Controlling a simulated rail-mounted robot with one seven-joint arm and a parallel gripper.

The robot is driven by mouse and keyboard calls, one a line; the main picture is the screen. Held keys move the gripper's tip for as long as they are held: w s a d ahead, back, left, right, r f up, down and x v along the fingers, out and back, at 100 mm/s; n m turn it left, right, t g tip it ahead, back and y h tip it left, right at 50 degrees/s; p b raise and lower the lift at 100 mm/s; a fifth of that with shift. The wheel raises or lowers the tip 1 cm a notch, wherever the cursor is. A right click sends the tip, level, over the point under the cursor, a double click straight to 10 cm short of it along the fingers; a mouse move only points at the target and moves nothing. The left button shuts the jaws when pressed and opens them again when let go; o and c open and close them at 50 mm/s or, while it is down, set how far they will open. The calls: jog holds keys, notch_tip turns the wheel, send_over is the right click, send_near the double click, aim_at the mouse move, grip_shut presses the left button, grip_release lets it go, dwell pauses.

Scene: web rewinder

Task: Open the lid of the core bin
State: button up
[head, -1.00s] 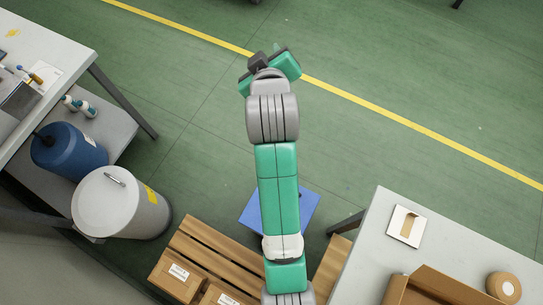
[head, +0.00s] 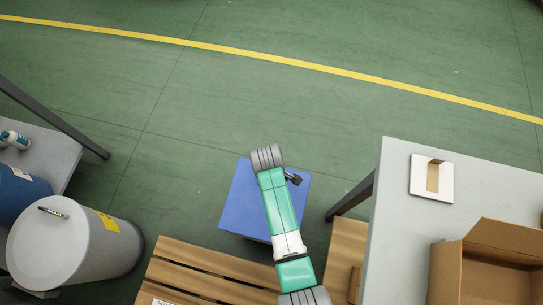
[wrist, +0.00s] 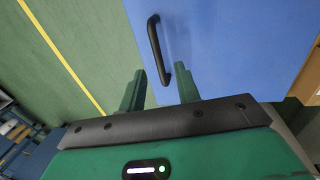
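The blue box (head: 240,205), which I take for the core bin, stands on the floor with its top looking shut. In the wrist view its flat blue lid (wrist: 225,50) fills the upper right, with a black bar handle (wrist: 156,42) near its left edge. My gripper (wrist: 160,84) is open and empty. Its two green fingers point at the lid, and the near end of the handle appears between them in the picture; I cannot tell the remaining gap.
A grey drum (head: 85,250) with a handled lid stands at the left. A wooden pallet (head: 200,270) lies in front of the box. A grey table (head: 400,210) with an open carton (head: 480,260) is at the right. The floor beyond the box is clear.

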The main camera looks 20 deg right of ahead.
jog(key=f, duration=0.1)
jog(key=f+b, duration=0.1)
jog(key=f, duration=0.1)
jog(key=shift+w+d+f, duration=0.15)
jog(key=shift+w+d, duration=0.05)
jog(key=shift+w, duration=0.1)
grip_shut()
